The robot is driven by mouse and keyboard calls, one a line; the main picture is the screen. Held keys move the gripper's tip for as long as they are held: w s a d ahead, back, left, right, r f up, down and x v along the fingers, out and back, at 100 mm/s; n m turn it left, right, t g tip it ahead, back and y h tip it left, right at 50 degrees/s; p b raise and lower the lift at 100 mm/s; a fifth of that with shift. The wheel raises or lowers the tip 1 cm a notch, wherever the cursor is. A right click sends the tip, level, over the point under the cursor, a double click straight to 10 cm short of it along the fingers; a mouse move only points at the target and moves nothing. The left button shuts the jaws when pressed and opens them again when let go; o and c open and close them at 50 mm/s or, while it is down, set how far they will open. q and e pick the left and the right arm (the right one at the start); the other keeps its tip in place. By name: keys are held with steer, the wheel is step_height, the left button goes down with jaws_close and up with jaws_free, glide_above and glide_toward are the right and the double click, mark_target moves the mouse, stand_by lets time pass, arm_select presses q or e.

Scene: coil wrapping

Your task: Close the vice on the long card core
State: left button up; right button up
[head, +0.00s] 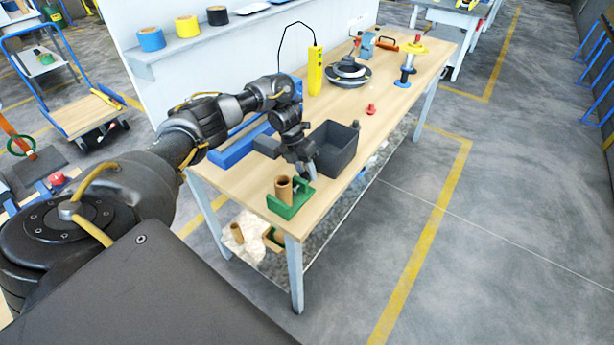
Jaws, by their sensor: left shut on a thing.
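The brown card core (284,190) stands upright in the green vice (287,209) at the near end of the workbench. It looks to stand between the vice's green walls; I cannot tell whether they touch it. My left gripper (308,174) reaches down at the vice's far right side, just beyond the core. It is shut on a part that appears to belong to the vice; its fingers mostly hide that part. My right gripper is not in view.
A dark grey bin (337,149) stands close beside my left gripper. A blue rail (240,145) lies at the bench's left edge.

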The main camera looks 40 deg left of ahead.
arm_select(q)
steer(key=shift+w, duration=0.1)
stand_by(0.4)
steer(key=o, duration=1)
steer(key=v, duration=1)
steer(key=shift+a+r, duration=0.3)
steer(key=shift+a, duration=0.05)
